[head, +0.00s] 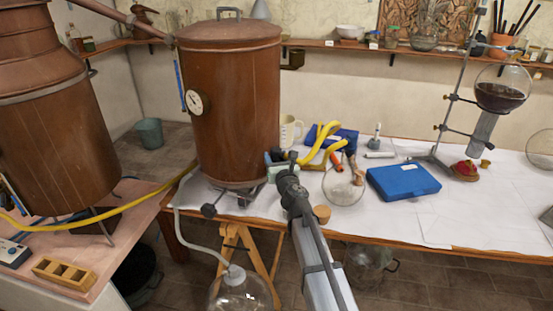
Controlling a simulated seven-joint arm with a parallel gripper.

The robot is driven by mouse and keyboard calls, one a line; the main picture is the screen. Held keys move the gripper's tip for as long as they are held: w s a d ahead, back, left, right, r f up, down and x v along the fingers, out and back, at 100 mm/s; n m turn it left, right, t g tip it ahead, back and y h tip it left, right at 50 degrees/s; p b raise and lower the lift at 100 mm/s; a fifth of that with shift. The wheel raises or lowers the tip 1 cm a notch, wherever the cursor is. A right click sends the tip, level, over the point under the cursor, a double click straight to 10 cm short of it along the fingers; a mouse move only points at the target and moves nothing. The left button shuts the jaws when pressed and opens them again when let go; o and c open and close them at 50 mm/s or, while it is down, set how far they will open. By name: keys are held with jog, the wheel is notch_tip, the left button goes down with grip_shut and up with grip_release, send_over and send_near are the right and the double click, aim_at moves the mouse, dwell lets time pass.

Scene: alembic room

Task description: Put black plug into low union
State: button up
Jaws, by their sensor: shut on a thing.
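My gripper (288,166) is at the end of my arm, just right of the lower part of the copper vessel (240,110). It is shut on a small dark thing (293,156), which looks like the black plug, though it is too small and partly hidden to be certain. A dark fitting (208,211) sits low under the copper vessel, where a pale hose meets it; I cannot tell whether this is the low union. My gripper is to the right of this fitting and apart from it.
A blue case (403,182), a glass dish (343,187), yellow hose (325,135) and a mug (290,130) are on the white-covered table (480,215). A stand with a round flask (500,88) is at right. A glass bottle (240,292) stands below the table edge.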

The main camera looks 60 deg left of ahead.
jog(key=shift+f, duration=0.15)
jog(key=o, duration=1.2)
jog(key=shift+c, duration=0.2)
jog(key=v, duration=1.4)
